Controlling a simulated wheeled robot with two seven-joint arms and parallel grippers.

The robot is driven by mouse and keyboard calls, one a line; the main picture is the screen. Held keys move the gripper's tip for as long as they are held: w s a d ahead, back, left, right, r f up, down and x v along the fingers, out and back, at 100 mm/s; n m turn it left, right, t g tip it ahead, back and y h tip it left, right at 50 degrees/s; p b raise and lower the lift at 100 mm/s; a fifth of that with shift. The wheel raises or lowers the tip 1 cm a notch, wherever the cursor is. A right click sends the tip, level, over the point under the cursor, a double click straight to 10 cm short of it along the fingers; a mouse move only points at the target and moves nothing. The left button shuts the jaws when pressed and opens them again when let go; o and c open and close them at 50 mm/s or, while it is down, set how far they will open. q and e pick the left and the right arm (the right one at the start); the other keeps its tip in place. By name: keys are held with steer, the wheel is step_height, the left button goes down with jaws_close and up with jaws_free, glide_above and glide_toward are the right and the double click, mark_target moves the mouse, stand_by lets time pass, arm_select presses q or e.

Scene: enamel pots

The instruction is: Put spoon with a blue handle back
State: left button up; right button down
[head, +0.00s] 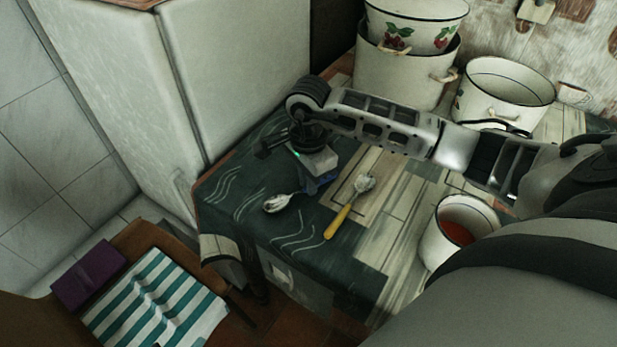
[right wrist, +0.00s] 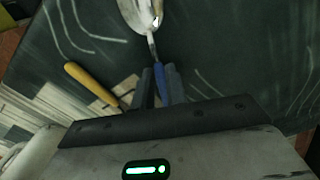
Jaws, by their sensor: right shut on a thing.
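The spoon with a blue handle shows its metal bowl (head: 277,203) over the dark patterned cloth in the head view. In the right wrist view its blue handle (right wrist: 160,74) runs between the dark fingers of my right gripper (right wrist: 157,86), which is shut on it. In the head view my right gripper (head: 318,184) is low over the left part of the table, and its body hides part of the handle. I cannot tell whether the spoon touches the cloth. My left gripper is in neither view.
A yellow-handled spoon (head: 343,211) lies just right of it on the table. A white enamel mug (head: 436,247) with red contents stands farther right. Enamel pots (head: 400,80) stand at the back.

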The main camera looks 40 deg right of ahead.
steer(key=shift+f, duration=0.15)
steer(key=c, duration=1.4)
jaws_free()
steer(key=shift+c, duration=0.2)
steer(key=shift+r, duration=0.65)
step_height(320, 180, up, 11)
